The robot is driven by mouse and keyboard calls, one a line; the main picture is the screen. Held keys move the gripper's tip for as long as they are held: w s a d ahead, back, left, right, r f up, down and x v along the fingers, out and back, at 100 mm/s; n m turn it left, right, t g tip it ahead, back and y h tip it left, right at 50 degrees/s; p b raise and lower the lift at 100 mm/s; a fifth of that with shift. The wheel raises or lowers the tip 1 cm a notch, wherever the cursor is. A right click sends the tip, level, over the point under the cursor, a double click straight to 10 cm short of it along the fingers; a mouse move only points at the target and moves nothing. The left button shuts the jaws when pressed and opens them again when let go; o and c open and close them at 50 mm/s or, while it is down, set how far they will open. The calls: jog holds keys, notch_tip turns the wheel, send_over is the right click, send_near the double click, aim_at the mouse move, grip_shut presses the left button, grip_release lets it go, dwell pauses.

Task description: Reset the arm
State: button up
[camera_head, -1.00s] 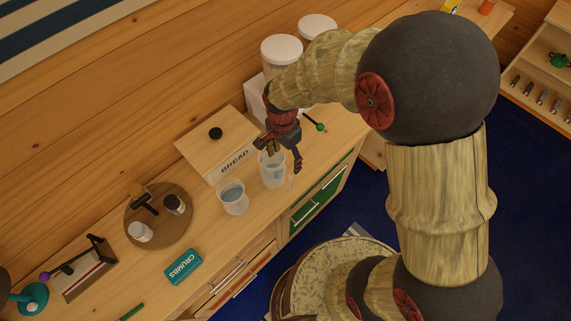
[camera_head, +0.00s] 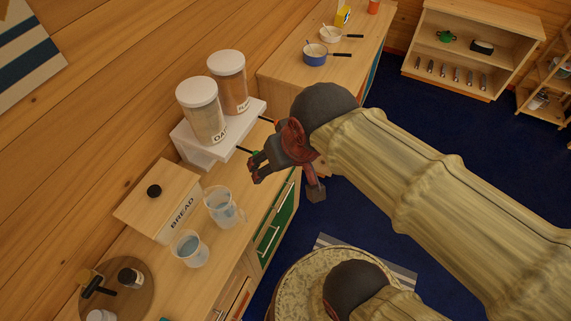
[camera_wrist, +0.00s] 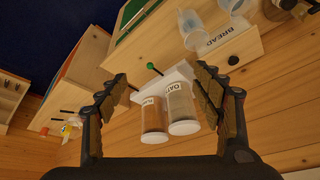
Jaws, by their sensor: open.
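My gripper (camera_head: 256,168) is raised near the front edge of the counter, to the right of the bread box in the head view. In the wrist view my gripper (camera_wrist: 165,95) has its two fingers spread wide apart with nothing held between them. Two canisters, one of oats (camera_wrist: 180,107) and one with brown contents (camera_wrist: 154,118), appear beyond the fingers. The arm reaches in from the right of the head view, bent at the wrist.
The bread box (camera_head: 158,200), two clear jugs (camera_head: 221,207) (camera_head: 188,247) and the oats canister (camera_head: 205,113) on a white riser (camera_head: 190,147) crowd the counter. A blue pot (camera_head: 314,55) stands on the far counter.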

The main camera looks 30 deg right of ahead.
jog(key=shift+s+d+r+n, duration=0.15)
jog(key=shift+s+r+n, duration=0.1)
jog(key=shift+s, duration=0.2)
jog(key=shift+s+d+r+n, duration=0.15)
jog(key=shift+s+r+n, duration=0.1)
jog(key=shift+s, duration=0.2)
jog(key=shift+f, duration=0.1)
notch_tip(320, 180, down, 15)
jog(key=b, duration=1.5)
jog(key=shift+f, duration=0.15)
jog(key=shift+c, duration=0.7)
